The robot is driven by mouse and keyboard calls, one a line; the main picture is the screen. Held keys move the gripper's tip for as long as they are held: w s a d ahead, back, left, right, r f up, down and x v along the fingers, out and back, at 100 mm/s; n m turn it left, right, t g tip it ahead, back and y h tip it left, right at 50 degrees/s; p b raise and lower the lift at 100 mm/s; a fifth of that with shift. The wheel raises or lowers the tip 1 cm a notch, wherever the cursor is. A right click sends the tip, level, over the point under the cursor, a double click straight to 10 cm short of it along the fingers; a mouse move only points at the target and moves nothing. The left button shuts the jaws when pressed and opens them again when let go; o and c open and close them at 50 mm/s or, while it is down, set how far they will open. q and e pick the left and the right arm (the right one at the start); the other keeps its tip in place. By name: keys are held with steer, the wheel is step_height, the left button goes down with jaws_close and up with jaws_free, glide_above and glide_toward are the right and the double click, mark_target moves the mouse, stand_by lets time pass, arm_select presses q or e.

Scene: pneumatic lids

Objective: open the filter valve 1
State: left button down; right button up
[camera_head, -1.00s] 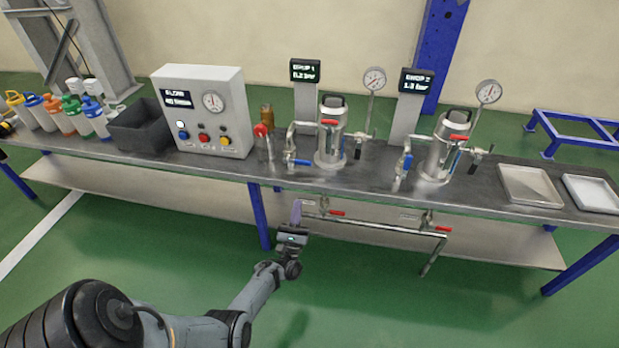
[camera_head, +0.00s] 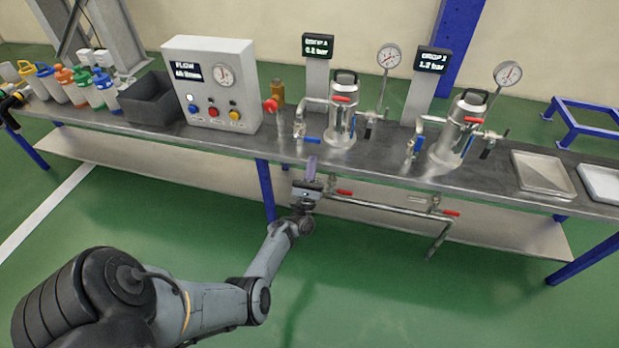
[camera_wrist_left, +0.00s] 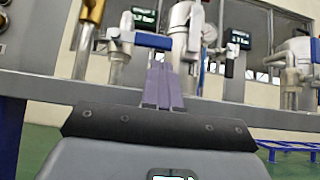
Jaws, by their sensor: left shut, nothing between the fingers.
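The left filter housing (camera_head: 342,108) is a steel cylinder standing on the bench under the first pressure display. A blue valve handle (camera_head: 312,140) sits low on the pipe at its left; it lies roughly sideways and also shows in the left wrist view (camera_wrist_left: 152,40). A red handle (camera_head: 341,99) crosses the housing near its top. I cannot read which valve is labelled filter valve 1. My left gripper (camera_head: 311,162) is shut and empty at the bench's front edge, just below the blue handle. In the left wrist view its purple fingers (camera_wrist_left: 163,80) point toward the blue handle, apparently apart from it.
A second filter housing (camera_head: 456,130) stands to the right. A control box (camera_head: 212,85) and dark bin (camera_head: 150,100) stand left. A pipe with red handles (camera_head: 385,207) runs below the bench edge, right of my gripper. Metal trays (camera_head: 543,176) lie at the right end.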

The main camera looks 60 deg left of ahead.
mark_target(312, 140)
arm_select(q)
steer(key=x, duration=0.3)
steer(key=shift+a+r+b, duration=0.15)
steer(key=shift+b, duration=0.15)
